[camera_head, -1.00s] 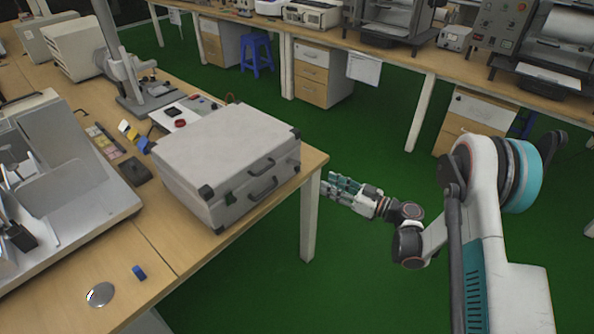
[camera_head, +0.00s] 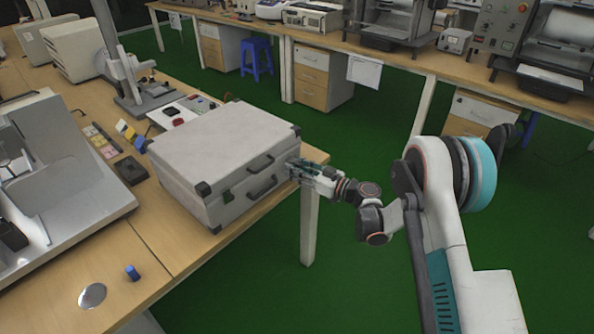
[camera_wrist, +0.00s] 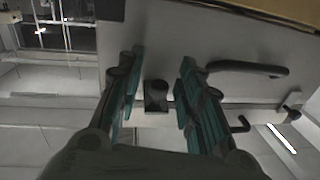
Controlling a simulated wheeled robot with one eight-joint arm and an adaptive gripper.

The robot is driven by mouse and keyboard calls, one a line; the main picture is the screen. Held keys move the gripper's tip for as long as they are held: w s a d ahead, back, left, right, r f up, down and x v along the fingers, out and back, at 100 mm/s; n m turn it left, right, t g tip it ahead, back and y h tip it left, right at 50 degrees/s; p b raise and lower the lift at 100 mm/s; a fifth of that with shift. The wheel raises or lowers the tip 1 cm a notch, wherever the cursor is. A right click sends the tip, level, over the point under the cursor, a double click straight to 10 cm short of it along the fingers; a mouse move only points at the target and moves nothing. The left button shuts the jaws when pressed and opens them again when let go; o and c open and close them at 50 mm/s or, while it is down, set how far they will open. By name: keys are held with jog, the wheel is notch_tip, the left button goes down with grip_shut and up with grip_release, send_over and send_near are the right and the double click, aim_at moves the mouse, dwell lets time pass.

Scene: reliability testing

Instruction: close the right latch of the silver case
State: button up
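The silver case (camera_head: 215,150) stands on the wooden table with its lid down. In the head view, dark handle-like fittings (camera_head: 262,187) show on its front. My gripper (camera_head: 295,168) is at the right end of the case's front, and hides that part. In the wrist view, my gripper (camera_wrist: 160,100) is open, with its two teal-and-dark fingers apart. A small dark latch-like block (camera_wrist: 156,96) on the case's seam shows between them. Contact cannot be told. A dark curved handle (camera_wrist: 250,68) shows to the right of the fingers. The exact latch position is unclear.
The table (camera_head: 140,258) ends just in front and right of the case. A small blue cylinder (camera_head: 132,272) and a round metal disc (camera_head: 92,296) lie on its near left part. A white machine (camera_head: 60,190) stands left. Green floor (camera_head: 370,140) is open to the right.

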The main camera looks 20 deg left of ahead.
aim_at(293, 161)
jog(key=c, duration=0.8)
jog(key=shift+r, duration=0.1)
jog(key=shift+s+d+r+g+h+p, duration=0.15)
jog(key=shift+r+g+h+p, duration=0.25)
jog(key=shift+h+p, duration=0.65)
jog(key=h+p, duration=0.1)
jog(key=r+h+p, duration=0.1)
jog(key=h+p, duration=0.1)
jog(key=shift+r+m+g, duration=0.25)
jog(key=shift+m+g, duration=0.05)
jog(key=shift+g, duration=0.1)
jog(key=h+p, duration=0.1)
jog(key=r+g+h+p, duration=0.1)
jog(key=h, duration=0.1)
jog(key=h+p, duration=0.1)
jog(key=h, duration=0.1)
jog(key=shift+r+g+p, duration=0.3)
jog(key=shift+r+g, duration=0.05)
jog(key=shift+g, duration=0.05)
jog(key=h, duration=0.1)
jog(key=g+h+p, duration=0.1)
jog(key=h, duration=0.1)
jog(key=a+r+h, duration=0.1)
jog(key=shift+w+m+g+h+p, duration=0.25)
jog(key=shift+m+g+h+p, duration=0.1)
jog(key=shift+m+g+p, duration=0.05)
grip_shut()
jog(key=shift+a+r, duration=0.1)
